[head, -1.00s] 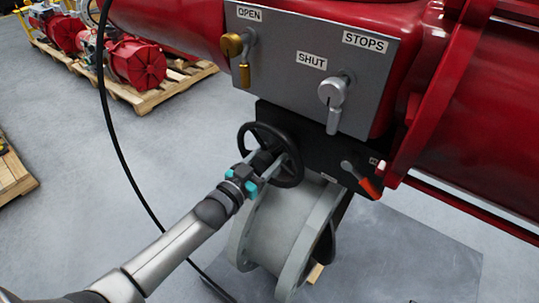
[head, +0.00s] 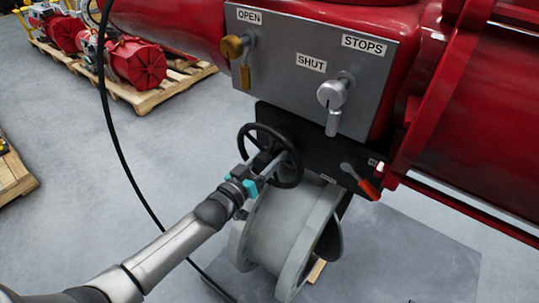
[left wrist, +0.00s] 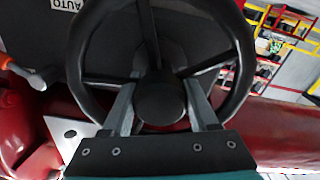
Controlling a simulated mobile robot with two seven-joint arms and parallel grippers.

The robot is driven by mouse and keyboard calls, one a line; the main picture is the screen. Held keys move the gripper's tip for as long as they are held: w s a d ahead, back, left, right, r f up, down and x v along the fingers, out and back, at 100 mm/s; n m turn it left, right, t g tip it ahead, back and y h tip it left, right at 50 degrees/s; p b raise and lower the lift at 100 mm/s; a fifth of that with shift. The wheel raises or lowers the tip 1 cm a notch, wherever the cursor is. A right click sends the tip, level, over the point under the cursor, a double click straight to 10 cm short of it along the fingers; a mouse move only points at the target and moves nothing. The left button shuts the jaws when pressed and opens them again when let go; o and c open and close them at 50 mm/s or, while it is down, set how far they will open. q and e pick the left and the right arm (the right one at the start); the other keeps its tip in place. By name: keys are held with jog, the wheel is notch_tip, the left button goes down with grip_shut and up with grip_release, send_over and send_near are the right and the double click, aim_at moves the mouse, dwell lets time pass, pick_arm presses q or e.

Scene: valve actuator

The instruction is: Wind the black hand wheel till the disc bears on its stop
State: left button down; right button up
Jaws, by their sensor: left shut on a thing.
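The black hand wheel (head: 297,170) stands on the dark gearbox plate below the red actuator, and fills the top of the left wrist view (left wrist: 88,60). My left gripper (head: 265,166) is at the wheel's centre. In the left wrist view its two grey fingers stand either side of the round black hub (left wrist: 160,98), shut on it. The grey valve body (head: 285,222) is below the wheel. Part of the dark disc (head: 330,242) shows at the right of its flange. The disc's contact with a stop cannot be seen. My right gripper is out of view.
A grey panel (head: 290,75) labelled OPEN, SHUT and STOPS carries a brass fitting (head: 232,47) and a silver fitting (head: 333,95). A red-handled lever (head: 366,188) is right of the wheel. A black cable (head: 112,140) hangs at left; pallets stand behind.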

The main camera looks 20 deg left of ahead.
pick_arm(q)
jog(key=n, duration=0.5)
jog(key=shift+n, duration=0.4)
jog(key=n+b, duration=0.1)
jog(key=n, duration=0.4)
dwell(0.9)
jog(key=shift+c, duration=0.8)
grip_release()
jog(key=v, duration=1.5)
jog(key=shift+s, duration=0.15)
jog(key=shift+r, duration=0.1)
